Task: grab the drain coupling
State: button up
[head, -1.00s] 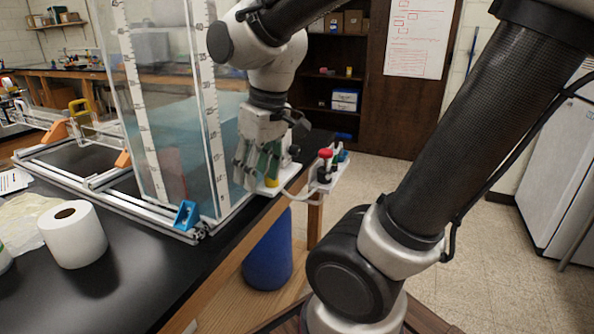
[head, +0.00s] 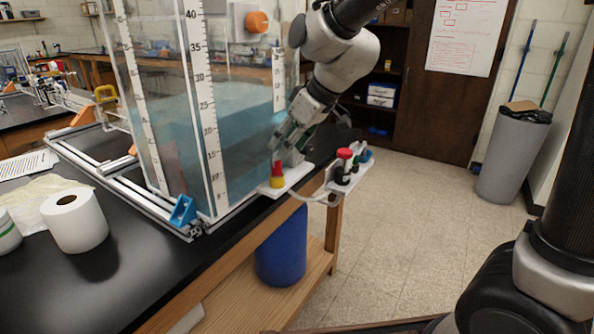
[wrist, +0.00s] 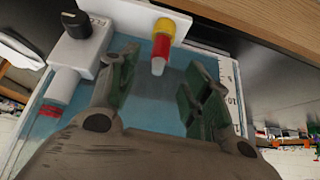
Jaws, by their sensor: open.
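The drain coupling, seemingly the small red and yellow fitting (head: 277,176), stands on a white plate at the tank's near right corner. In the wrist view the fitting (wrist: 162,46) has a yellow collar, a red band and a pale tip. My gripper (head: 280,146) is tilted just above and behind it in the head view. In the wrist view my gripper (wrist: 162,78) is open, with green-padded fingers to either side. The fitting's tip lies between the fingertips, with no finger visibly touching it.
A white valve block with a black knob (wrist: 76,24) is close beside the left finger. The clear water tank (head: 215,130) stands left of the arm. A small shelf with a red-capped part (head: 344,155) sticks out right of the table edge. Open floor lies further right.

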aim_at(278, 159)
jog(key=shift+w+a+f, duration=0.15)
jog(key=shift+w+f, duration=0.05)
jog(key=shift+f, duration=0.2)
jog(key=x, duration=0.6)
jog(key=shift+w+a+f, duration=0.1)
jog(key=shift+a+f, duration=0.05)
jog(key=shift+f, duration=0.25)
grip_shut()
jog(key=shift+r, duration=0.15)
